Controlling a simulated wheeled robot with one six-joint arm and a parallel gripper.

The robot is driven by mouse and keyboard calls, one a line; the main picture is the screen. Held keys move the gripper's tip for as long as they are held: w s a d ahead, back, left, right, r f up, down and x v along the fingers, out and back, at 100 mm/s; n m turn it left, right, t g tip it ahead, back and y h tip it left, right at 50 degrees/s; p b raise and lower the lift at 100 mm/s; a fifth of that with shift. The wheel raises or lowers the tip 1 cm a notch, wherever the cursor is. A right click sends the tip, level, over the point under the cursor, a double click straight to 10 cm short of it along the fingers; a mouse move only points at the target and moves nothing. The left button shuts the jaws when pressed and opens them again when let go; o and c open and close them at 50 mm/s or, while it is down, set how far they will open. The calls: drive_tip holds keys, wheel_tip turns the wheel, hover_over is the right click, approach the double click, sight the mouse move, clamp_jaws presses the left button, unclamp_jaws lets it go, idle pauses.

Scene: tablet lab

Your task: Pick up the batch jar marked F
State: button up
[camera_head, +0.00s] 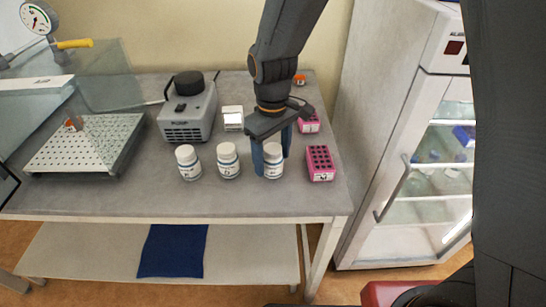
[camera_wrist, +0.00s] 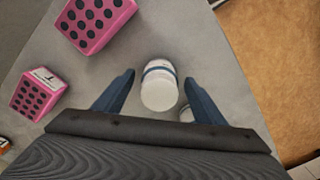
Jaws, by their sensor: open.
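Three white jars with blue-banded labels stand upright in a row near the front of the grey bench: a left jar (camera_head: 188,163), a middle jar (camera_head: 228,161) and a right jar (camera_head: 273,161). The letters on their labels are too small to read, so I cannot tell which is F. My gripper (camera_head: 271,163) is open above and around the right jar, with blue fingers pointing down. In the wrist view, a white-capped jar (camera_wrist: 159,88) lies between the open fingertips (camera_wrist: 159,84). Part of another jar (camera_wrist: 186,114) shows behind my right finger.
A pink rack (camera_head: 320,163) stands just right of the right jar, and another pink rack (camera_head: 309,122) is farther back. A grey device (camera_head: 188,112), a small white box (camera_head: 233,118) and a perforated plate (camera_head: 86,145) are on the bench. A glass-door cabinet (camera_head: 420,170) stands at the right.

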drive_tip(key=shift+f, duration=1.1)
drive_tip(key=c, duration=1.2)
drive_tip(key=shift+r, duration=0.1)
